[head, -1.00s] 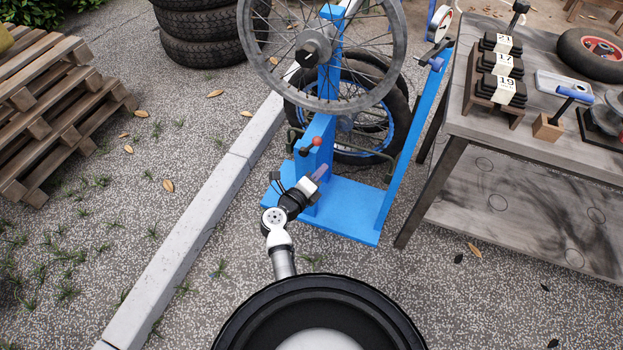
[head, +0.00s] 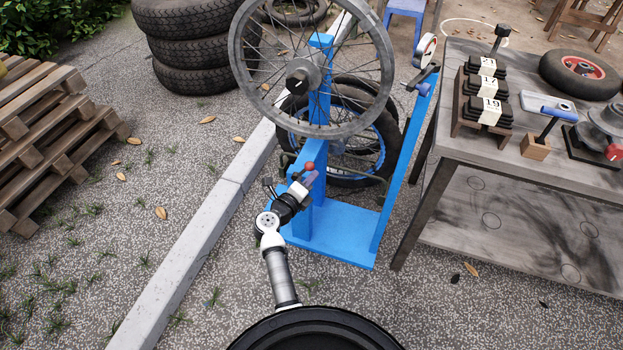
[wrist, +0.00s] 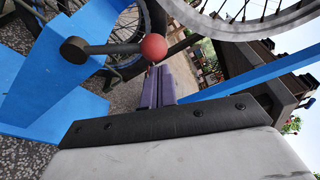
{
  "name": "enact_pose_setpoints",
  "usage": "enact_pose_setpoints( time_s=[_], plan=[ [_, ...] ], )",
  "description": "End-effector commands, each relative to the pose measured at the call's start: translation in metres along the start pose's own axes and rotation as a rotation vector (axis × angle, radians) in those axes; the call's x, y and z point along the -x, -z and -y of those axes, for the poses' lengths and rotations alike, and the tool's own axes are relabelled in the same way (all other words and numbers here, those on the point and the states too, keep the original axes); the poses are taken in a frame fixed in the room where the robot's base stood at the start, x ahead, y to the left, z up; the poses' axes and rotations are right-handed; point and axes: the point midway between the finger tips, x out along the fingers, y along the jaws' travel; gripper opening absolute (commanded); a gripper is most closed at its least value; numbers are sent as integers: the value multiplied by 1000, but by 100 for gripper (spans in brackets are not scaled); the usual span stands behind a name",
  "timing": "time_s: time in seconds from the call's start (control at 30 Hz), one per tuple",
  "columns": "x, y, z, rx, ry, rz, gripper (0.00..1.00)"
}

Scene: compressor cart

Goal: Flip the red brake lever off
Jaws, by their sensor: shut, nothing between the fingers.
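The brake lever is a dark bar with a red ball knob (head: 310,166), mounted on the blue stand (head: 330,243). In the wrist view the lever (wrist: 112,48) runs from a dark round pivot at left to the red ball at right. My gripper (head: 314,175) is shut and empty, beside the ball in the head view. In the wrist view the purple fingers of my gripper (wrist: 159,72) are together, with their tips close under the ball; I cannot tell whether they touch it. The lever's pivot is hidden behind my gripper in the head view.
A spoked wheel (head: 383,78) sits on the stand above the lever. A workbench (head: 440,137) with weights and tools stands at right. Stacked tires (head: 190,55) and wooden pallets (head: 60,140) are at back and left. A concrete curb (head: 190,243) runs beside the stand.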

Motion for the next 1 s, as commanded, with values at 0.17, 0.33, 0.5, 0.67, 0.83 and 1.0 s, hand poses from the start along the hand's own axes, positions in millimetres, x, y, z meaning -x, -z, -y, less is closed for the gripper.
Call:
enact_pose_setpoints(
  time_s=[0.17, 0.33, 0.5, 0.67, 0.83, 1.0],
  plan=[
    [1, -5, 3, 38, 10, 0, 0],
    [2, -7, 3, 60, 15, 0, 0],
    [3, -11, 5, 93, 23, 1, 0],
    [4, -18, 8, 156, 38, 2, 0],
    [8, -32, 10, 275, 66, 3, 0],
    [12, -48, 8, 432, 105, 4, 0]
  ],
)
